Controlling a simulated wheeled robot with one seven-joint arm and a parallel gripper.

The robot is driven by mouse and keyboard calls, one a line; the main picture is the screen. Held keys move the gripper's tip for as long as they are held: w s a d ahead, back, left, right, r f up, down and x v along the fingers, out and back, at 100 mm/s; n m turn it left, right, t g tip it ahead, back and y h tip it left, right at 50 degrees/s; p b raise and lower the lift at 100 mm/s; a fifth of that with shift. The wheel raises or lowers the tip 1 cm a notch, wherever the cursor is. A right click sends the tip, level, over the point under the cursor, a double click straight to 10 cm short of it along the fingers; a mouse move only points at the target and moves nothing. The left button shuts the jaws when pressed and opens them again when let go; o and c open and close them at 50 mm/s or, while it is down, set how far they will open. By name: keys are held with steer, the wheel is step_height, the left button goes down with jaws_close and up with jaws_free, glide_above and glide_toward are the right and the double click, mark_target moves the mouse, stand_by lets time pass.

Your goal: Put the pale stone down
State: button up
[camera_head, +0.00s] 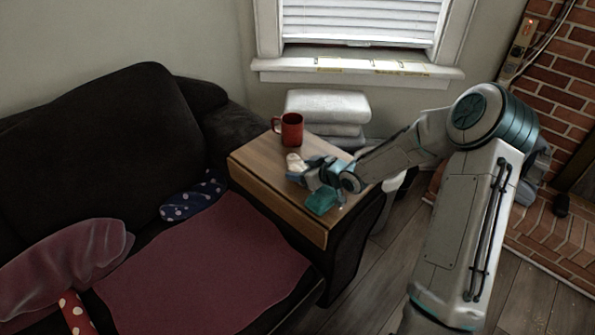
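A small pale, whitish lump that looks like the pale stone (295,162) shows at the tip of my gripper, over the wooden top of the side table (257,165). My gripper (304,174) reaches in from the right, low over the table. The stone is at its far left end, touching or very close to the fingers. The fingers are small and partly hidden, so I cannot tell whether they are closed on the stone or whether the stone rests on the wood.
A red mug (291,129) stands at the table's back edge. A teal item (321,201) is near the front right, just below my gripper. A black sofa (110,130) adjoins the table on the left. White folded cushions (327,106) are stacked behind. The table's front left is bare.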

steer(key=shift+f, duration=0.1)
steer(key=c, duration=0.6)
